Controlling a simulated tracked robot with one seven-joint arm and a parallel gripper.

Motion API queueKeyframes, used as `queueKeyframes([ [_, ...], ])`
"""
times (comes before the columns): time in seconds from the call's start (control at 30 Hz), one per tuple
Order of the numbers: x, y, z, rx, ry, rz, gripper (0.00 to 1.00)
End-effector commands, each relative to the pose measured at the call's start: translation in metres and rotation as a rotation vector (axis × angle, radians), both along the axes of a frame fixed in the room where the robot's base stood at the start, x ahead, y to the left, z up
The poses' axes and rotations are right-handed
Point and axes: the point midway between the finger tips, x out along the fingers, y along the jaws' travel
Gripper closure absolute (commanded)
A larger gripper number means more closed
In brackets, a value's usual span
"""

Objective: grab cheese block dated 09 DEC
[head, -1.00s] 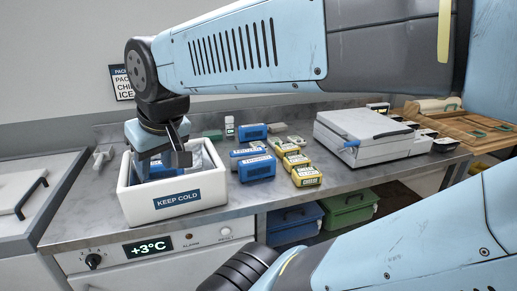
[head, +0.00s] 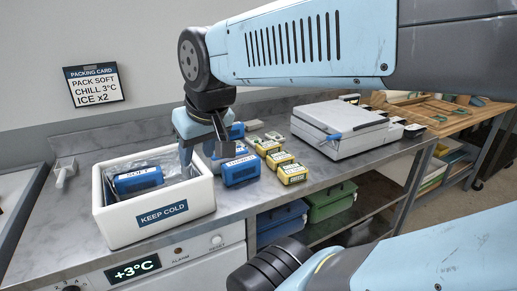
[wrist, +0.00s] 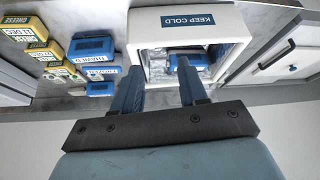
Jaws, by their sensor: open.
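Several yellow cheese blocks with pale labels stand in a row on the counter. The nearest cheese block (head: 292,174) and one behind it (head: 279,159) show in the head view. In the wrist view a cheese block (wrist: 24,32) at the upper left has a date label, and another block (wrist: 44,55) is beside it. I cannot read 09 DEC with certainty on any block.
Another blue pack (head: 240,171) lies between bin and cheese. A grey-white appliance (head: 340,125) stands right of the cheese. A packing card (head: 95,85) hangs on the wall.

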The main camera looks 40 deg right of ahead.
Motion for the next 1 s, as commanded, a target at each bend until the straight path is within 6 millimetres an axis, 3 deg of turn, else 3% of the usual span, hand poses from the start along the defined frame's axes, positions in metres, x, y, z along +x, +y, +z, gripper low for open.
queueKeyframes([
  [0.2,0.0,0.0,0.0,0.0,0.0,0.0,0.57],
  [0.4,0.007,-0.004,0.001,0.012,0.019,-0.035,0.38],
  [0.47,0.014,-0.021,0.0,0.022,0.038,-0.069,0.33],
  [0.8,0.08,-0.073,-0.014,0.071,0.195,-0.455,0.0],
  [1.0,0.12,-0.106,-0.032,0.05,0.26,-0.711,0.0],
])
